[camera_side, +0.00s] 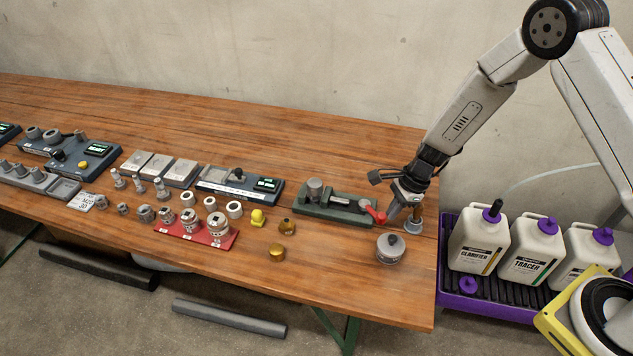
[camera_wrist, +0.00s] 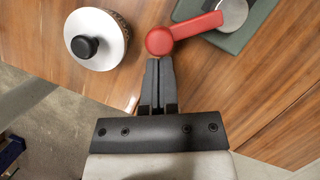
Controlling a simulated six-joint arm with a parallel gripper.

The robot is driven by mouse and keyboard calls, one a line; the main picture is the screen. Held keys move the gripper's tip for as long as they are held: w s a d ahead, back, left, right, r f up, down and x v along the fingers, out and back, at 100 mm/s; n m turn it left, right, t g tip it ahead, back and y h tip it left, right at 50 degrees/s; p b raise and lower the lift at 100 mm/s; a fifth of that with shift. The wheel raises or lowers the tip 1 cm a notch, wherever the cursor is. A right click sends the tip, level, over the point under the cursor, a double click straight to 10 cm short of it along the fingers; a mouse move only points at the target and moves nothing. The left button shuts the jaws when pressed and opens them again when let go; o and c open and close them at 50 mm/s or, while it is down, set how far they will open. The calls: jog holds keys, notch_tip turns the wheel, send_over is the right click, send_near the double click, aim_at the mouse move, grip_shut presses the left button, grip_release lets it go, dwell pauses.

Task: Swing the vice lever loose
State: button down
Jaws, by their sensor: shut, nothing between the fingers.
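The vice (camera_side: 335,202) is a green base with grey metal parts at the right part of the table. Its red lever (camera_side: 375,213) is at the vice's right end, and in the wrist view the red lever (camera_wrist: 180,33) runs from a grey hub at upper right down to a round red knob. My gripper (camera_side: 390,217) is at the lever's right end. In the wrist view my gripper (camera_wrist: 158,62) is shut, with its fingertips right at the knob's lower edge and nothing between them. I cannot tell whether they touch the knob.
A round grey lidded pot with a black knob (camera_side: 390,248) stands close by; it also shows in the wrist view (camera_wrist: 96,40). Brass pieces (camera_side: 277,251), a red tray (camera_side: 190,234) of fittings and a purple crate (camera_side: 487,306) of jugs are around. The table's front right corner is bare.

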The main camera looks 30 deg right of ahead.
aim_at(382, 218)
jog(key=a+m, duration=0.1)
jog(key=a+m+t, duration=0.1)
jog(key=m, duration=0.1)
jog(key=shift+s, duration=0.25)
jog(key=a+m+h, duration=0.1)
jog(key=a+m, duration=0.1)
jog(key=shift+m+t, duration=0.3)
jog(key=shift+t, duration=0.1)
jog(key=shift+w+a, duration=0.3)
jog(key=shift+a, duration=0.65)
jog(key=shift+s+d+r, duration=0.1)
jog(key=shift+s+d, duration=1.1)
jog(key=shift+s, duration=0.25)
jog(key=shift+s+d+r, duration=0.1)
jog(key=shift+s+r, duration=0.05)
jog(key=shift+r, duration=0.05)
jog(key=v, duration=0.9)
jog(key=shift+s+r, duration=0.3)
jog(key=shift+s, duration=0.05)
